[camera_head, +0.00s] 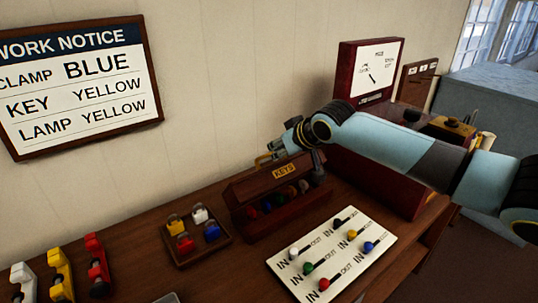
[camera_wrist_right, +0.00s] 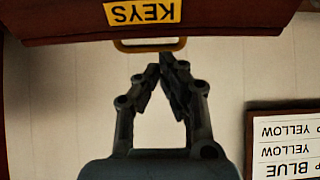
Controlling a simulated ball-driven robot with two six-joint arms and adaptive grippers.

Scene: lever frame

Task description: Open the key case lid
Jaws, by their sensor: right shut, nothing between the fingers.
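The key case (camera_head: 240,222) is a dark red-brown wooden box on the bench against the wall. Its lid (camera_head: 250,183) carries a yellow KEYS label (camera_head: 285,171) and stands raised, with coloured keys (camera_head: 278,199) showing below it. How far it is open is hard to tell. A brass handle (camera_head: 263,158) is at the lid's upper edge; it also shows in the right wrist view (camera_wrist_right: 148,46). My right gripper (camera_wrist_right: 163,65) is shut and empty, its fingertips close to the handle but not around it. In the head view my wrist partly hides the lid's right end. My left gripper is out of view.
A small tray (camera_head: 197,255) with coloured pieces stands left of the case. A white IN/OUT panel (camera_head: 312,236) with coloured knobs lies in front. Yellow and red levers (camera_head: 97,265) are at lower left. A notice (camera_head: 80,85) hangs on the wall.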

